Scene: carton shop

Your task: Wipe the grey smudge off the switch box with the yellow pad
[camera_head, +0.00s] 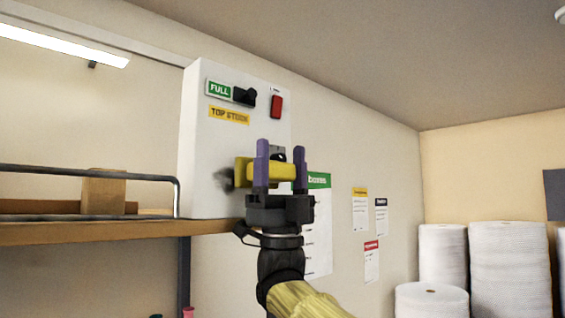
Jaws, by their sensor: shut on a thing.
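The switch box (202,150) is a tall white box on the wall, left of centre. Its face has a green "FULL" label beside a black knob (245,96), a red switch (277,106) and a yellow "TOP STOCK" label. A dark grey smudge (226,180) shows low on the face, just left of the pad; the pad may hide part of it. The yellow pad (270,172) is held between the two purple fingers of my gripper (281,165), in front of the box's lower face. I cannot tell whether the pad touches the face. Another dark knob shows partly behind the gripper.
A wooden shelf (100,232) with a dark metal rail and a cardboard piece (103,192) stands left, its end close to the box. A green-headed sheet (319,235) hangs behind the gripper. Small notices hang further right. White rolls (510,270) stand at lower right.

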